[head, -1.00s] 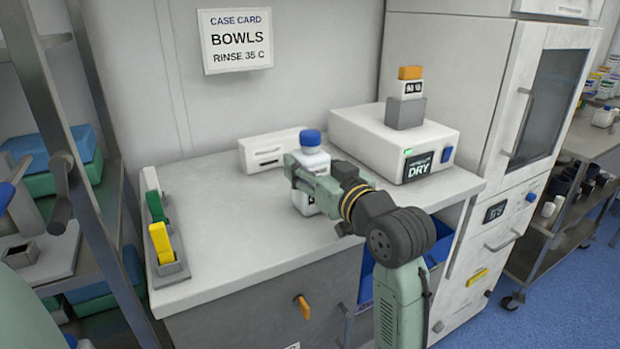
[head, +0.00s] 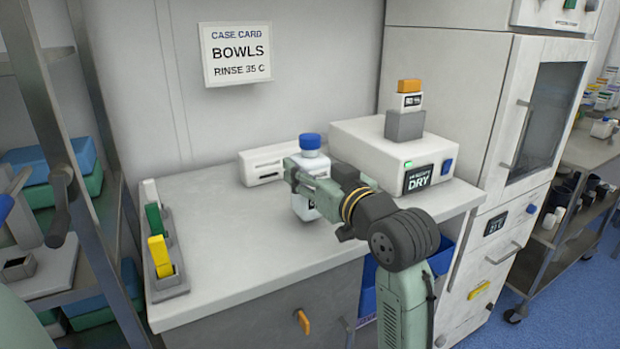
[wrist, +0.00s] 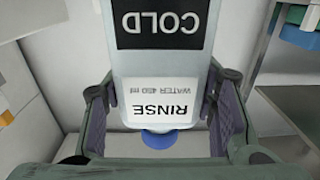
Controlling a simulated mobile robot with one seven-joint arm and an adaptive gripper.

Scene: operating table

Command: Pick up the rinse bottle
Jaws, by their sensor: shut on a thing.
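The rinse bottle (head: 310,165) is white with a blue cap and stands upright over the counter in the head view. In the wrist view the bottle (wrist: 165,75) fills the middle, with a black COLD label and a white RINSE water label, both upside down. My gripper (head: 302,180) is shut on the bottle, one finger on each side of its body. In the wrist view my gripper (wrist: 162,118) shows its pads against both sides.
A white dryer box (head: 388,158) marked DRY stands right of the bottle, with a grey block and small orange-topped item on it. A small white box (head: 262,165) sits behind. A grey holder (head: 168,285) with coloured pieces is at the left. The counter's (head: 240,255) middle is clear.

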